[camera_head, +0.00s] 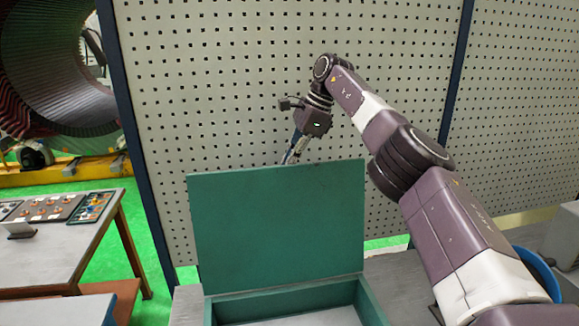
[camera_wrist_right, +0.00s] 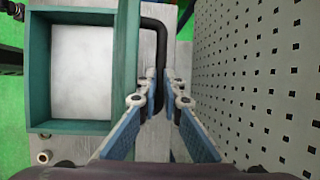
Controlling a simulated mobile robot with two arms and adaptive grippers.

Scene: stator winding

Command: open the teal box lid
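The teal box (camera_head: 375,302) stands at the lower middle of the head view, and its pale interior floor shows. Its lid (camera_head: 280,230) stands about upright at the back of the box. In the right wrist view the box (camera_wrist_right: 38,80) is open at the left, and the lid (camera_wrist_right: 127,60) is seen edge-on beside it. A black bent bar (camera_wrist_right: 160,50), apparently the lid's handle, runs behind the lid. My right gripper (camera_head: 290,158) is at the lid's top edge, its tips partly hidden. In the wrist view its fingers (camera_wrist_right: 165,80) are apart, with the bar between them. My left gripper is not in view.
A perforated panel wall (camera_head: 230,90) stands close behind the lid. A table (camera_head: 60,245) with a tray of small parts (camera_head: 50,208) is at the left. A large stator (camera_head: 60,70) stands at the back left. A blue round object (camera_head: 537,272) is partly hidden behind my right arm.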

